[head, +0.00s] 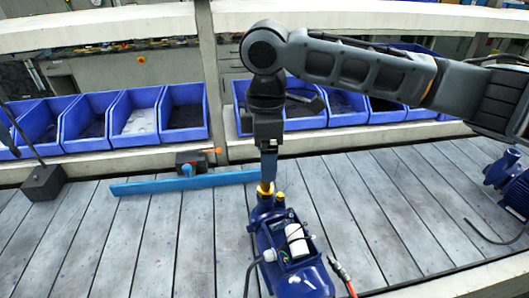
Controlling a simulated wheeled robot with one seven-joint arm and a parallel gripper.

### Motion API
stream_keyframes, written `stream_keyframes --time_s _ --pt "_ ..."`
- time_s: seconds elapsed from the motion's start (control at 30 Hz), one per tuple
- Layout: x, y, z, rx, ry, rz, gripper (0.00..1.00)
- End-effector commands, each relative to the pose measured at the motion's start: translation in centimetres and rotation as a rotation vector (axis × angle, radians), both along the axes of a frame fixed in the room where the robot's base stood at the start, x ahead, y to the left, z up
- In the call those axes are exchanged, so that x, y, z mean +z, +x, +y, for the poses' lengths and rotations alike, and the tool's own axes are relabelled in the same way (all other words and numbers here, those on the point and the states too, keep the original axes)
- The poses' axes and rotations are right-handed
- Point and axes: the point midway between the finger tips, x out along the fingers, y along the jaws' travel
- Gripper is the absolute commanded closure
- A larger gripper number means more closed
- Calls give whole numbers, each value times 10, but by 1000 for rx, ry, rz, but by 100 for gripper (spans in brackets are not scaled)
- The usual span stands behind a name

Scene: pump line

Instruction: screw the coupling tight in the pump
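The blue pump (288,260) stands on the plank bench at the lower middle, its open top holding a white cylinder (297,240). A yellow-brass coupling (265,188) shows at the pump's upper end, directly under my gripper (268,177). My gripper points straight down and its tips meet the coupling. The fingers overlap in this view, so I cannot tell whether they are closed on it. How far the coupling sits in the pump is too small to tell.
A blue bar (185,182) lies left of the pump, with a small dark vise-like tool (192,162) behind it. Blue bins (135,116) line the back. A red-tipped hose (343,273) lies right of the pump. Another blue pump (511,180) is at the right edge.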

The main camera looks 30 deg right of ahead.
Motion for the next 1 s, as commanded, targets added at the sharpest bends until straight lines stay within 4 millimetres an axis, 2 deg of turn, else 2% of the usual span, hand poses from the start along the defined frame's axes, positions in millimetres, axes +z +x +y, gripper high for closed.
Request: stream_keyframes --time_s 0.27,0.93,1.0 --pt "-10 0 0 0 -1 -1 15" --pt "-51 0 1 -1 2 -1 15" --pt "-49 0 1 -1 1 -2 15"
